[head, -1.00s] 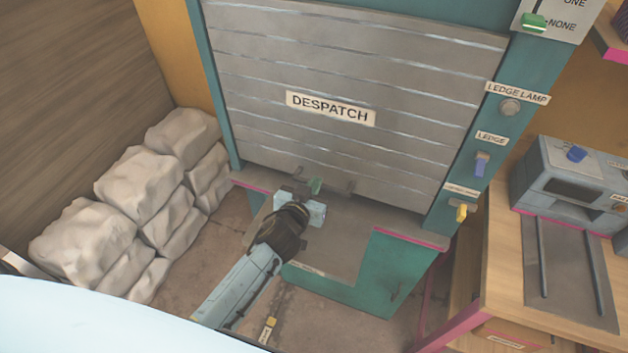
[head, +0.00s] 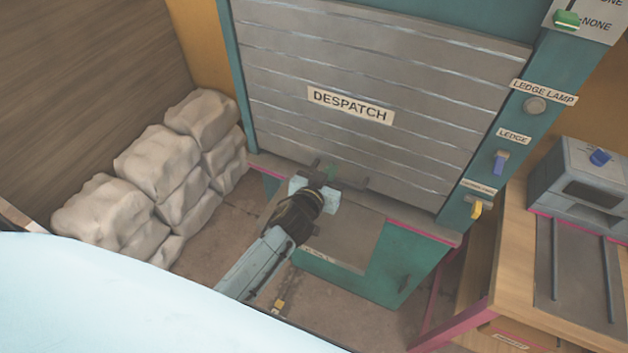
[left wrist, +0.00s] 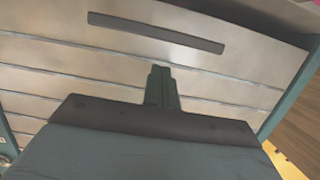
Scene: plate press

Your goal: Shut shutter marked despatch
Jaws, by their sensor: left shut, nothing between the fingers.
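The grey slatted shutter (head: 385,75) marked DESPATCH (head: 350,105) hangs in a teal frame in the head view. Its lower edge is down near the grey ledge. A dark handle bar (head: 345,177) is low on the shutter, partly behind my gripper. My left gripper (head: 330,172) is shut and empty at the shutter's lower part, close to the bar. In the left wrist view the shut green fingers (left wrist: 161,88) point at the slats (left wrist: 225,85), with a dark bar (left wrist: 155,32) beyond them. I cannot tell whether they touch. My right gripper is not in view.
The grey ledge (head: 345,240) juts out below the shutter. White sacks (head: 165,170) are stacked at the left. The right post carries a lamp (head: 535,105), a blue switch (head: 500,162) and a yellow switch (head: 476,210). A wooden bench (head: 515,285) with a grey machine (head: 585,185) stands at the right.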

